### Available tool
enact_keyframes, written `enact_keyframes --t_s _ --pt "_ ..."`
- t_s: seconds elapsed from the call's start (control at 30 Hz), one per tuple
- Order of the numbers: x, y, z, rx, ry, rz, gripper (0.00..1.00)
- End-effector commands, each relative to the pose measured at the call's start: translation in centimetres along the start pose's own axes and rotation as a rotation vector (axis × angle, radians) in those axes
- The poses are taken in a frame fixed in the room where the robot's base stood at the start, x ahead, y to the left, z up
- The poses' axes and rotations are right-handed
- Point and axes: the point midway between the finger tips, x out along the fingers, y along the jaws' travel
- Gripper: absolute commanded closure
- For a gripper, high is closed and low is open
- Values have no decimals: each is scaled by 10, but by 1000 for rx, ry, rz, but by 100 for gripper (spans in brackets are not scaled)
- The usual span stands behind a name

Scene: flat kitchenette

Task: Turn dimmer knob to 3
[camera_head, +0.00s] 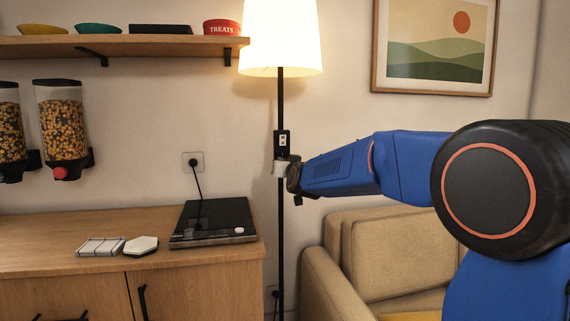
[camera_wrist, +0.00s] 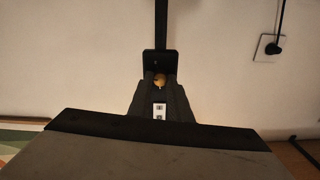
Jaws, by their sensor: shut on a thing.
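The dimmer is a black box (camera_head: 283,136) on the thin black pole of a lit floor lamp (camera_head: 281,45). A small white label (camera_head: 283,142) shows on its upper part. My gripper (camera_head: 281,168) reaches in from the right at the box's lower part and hides the knob there. In the wrist view, which looks upside down, the brass-coloured knob (camera_wrist: 159,80) sits between my two dark fingertips, which are shut on it. The white label also shows between the fingers in the wrist view (camera_wrist: 159,111). The marks are too small to read, so the setting cannot be told.
A beige armchair (camera_head: 400,262) stands below my arm. A wall shelf (camera_head: 50,46) with bowls and two food dispensers (camera_head: 63,125) are at left.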

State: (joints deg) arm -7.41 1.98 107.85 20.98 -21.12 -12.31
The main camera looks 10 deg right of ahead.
Motion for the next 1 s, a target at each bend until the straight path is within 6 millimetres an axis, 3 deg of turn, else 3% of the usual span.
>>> enact_keyframes --t_s 1.0 --pt "0 2 1 919 0 1 100"
